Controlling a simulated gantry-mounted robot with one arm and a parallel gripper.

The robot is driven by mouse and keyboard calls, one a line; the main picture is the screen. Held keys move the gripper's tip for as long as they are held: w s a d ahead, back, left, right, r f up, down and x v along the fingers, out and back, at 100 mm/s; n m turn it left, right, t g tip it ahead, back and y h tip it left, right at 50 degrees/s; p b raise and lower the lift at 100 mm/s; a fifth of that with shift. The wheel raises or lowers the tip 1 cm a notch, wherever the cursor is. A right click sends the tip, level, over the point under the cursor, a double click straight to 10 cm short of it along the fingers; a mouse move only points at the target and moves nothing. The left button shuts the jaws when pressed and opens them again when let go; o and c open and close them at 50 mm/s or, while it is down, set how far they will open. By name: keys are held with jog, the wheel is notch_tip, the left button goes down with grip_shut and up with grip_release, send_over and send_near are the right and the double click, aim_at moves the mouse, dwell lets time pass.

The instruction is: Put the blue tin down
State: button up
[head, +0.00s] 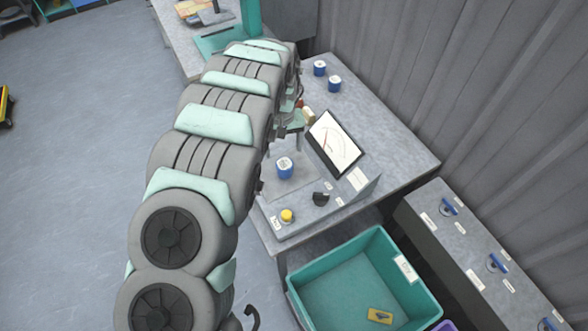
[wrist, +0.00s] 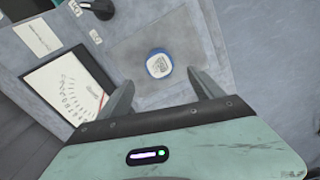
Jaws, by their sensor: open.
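One blue tin (head: 284,168) with a pale label on top stands upright on the flat square plate (head: 301,189) of the bench device. It also shows in the wrist view as a round blue tin (wrist: 159,64) on the grey plate (wrist: 140,97). My gripper (wrist: 165,88) is open, its two fingers apart on either side below the tin in the wrist view, with no contact seen. In the head view my arm hides most of the gripper. Two more blue tins, one (head: 320,68) and another (head: 334,84), stand at the back of the bench.
A dial meter (head: 334,143) stands beside the plate, with a black knob (head: 321,199) and a yellow button (head: 287,215) in front. A teal crate (head: 300,284) sits below the bench edge. A grey cabinet with blue handles (head: 497,263) lies to the right.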

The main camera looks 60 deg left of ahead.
aim_at(284, 163)
notch_tip(284, 163, down, 5)
jog(key=shift+f, duration=0.15)
jog(key=shift+d+f+p, duration=0.15)
jog(key=shift+f+p, duration=0.3)
jog(key=shift+f, duration=2.15)
grip_shut()
jog(key=shift+r, duration=0.2)
notch_tip(284, 163, up, 10)
jog(key=shift+r, duration=0.15)
notch_tip(284, 163, up, 10)
jog(key=p, duration=0.7)
jog(key=shift+f+p, duration=0.25)
jog(key=shift+p, duration=0.05)
